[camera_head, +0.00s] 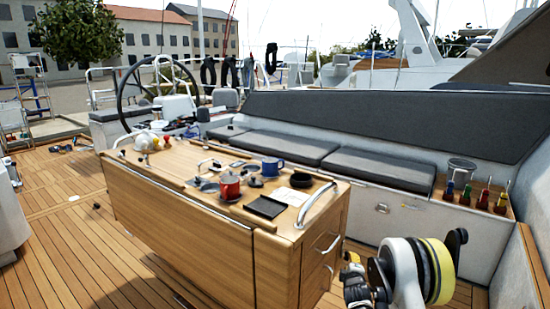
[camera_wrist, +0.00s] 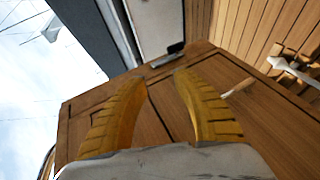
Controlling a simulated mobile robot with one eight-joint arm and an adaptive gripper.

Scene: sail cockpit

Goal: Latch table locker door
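The wooden cockpit table (camera_head: 180,215) stands in the middle of the deck in the head view. Whether the locker door there is fully closed or latched cannot be told. In the wrist view my gripper (camera_wrist: 160,75) has two yellow ribbed fingers, apart and empty, in front of wooden panels (camera_wrist: 160,125). A pale handle-like piece (camera_wrist: 238,88) lies right of the fingers, and a small dark fitting (camera_wrist: 168,55) lies beyond the tips. No contact is visible.
A red mug (camera_head: 230,187), blue mug (camera_head: 271,167), black tray (camera_head: 265,207) and dark bowl (camera_head: 301,180) sit on the table. Open deck (camera_head: 60,250) lies left.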

